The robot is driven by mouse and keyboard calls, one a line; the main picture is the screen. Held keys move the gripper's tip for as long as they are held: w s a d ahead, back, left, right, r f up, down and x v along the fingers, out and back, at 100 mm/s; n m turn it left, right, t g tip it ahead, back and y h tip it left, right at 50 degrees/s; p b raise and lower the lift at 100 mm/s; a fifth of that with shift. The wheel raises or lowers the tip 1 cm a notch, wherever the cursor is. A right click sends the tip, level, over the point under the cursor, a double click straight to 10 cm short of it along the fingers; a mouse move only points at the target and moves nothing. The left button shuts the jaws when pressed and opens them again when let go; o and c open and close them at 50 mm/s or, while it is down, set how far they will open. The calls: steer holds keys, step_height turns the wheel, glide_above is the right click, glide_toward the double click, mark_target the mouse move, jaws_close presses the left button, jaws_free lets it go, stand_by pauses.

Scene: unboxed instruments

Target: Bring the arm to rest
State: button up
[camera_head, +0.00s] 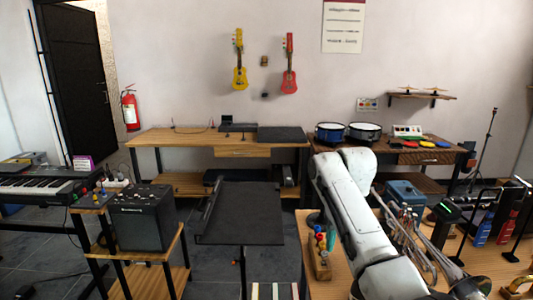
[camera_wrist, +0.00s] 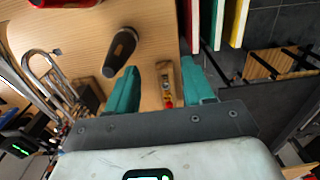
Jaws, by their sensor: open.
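My arm (camera_head: 352,205) is white and reaches out over the wooden table at the right in the head view, bent at its top. My gripper (camera_wrist: 161,67) shows in the wrist view as two teal fingers held apart. No thing is clamped between them. A small wooden block with coloured pegs (camera_wrist: 167,88) shows in the gap between the fingers, on the table beyond. In the head view the same block (camera_head: 321,255) stands near the table's left edge, beside my arm. The gripper is mostly hidden there.
Coloured upright slabs (camera_wrist: 214,22) stand beyond the table edge. A black music stand (camera_head: 240,212) and an amplifier (camera_head: 146,217) stand left of the table. Grey floor lies between furniture.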

steer(key=s+d+f, duration=0.2)
steer(key=s+f, duration=1.7)
steer(key=f, duration=0.4)
steer(key=s+d, duration=0.3)
steer(key=s, duration=1.1)
steer(key=s+d, duration=0.3)
steer(key=s, duration=1.2)
steer(key=shift+s+d+f+m+t, duration=0.15)
steer(key=shift+d+f+m+t, duration=0.15)
steer(key=shift+f+t, duration=0.1)
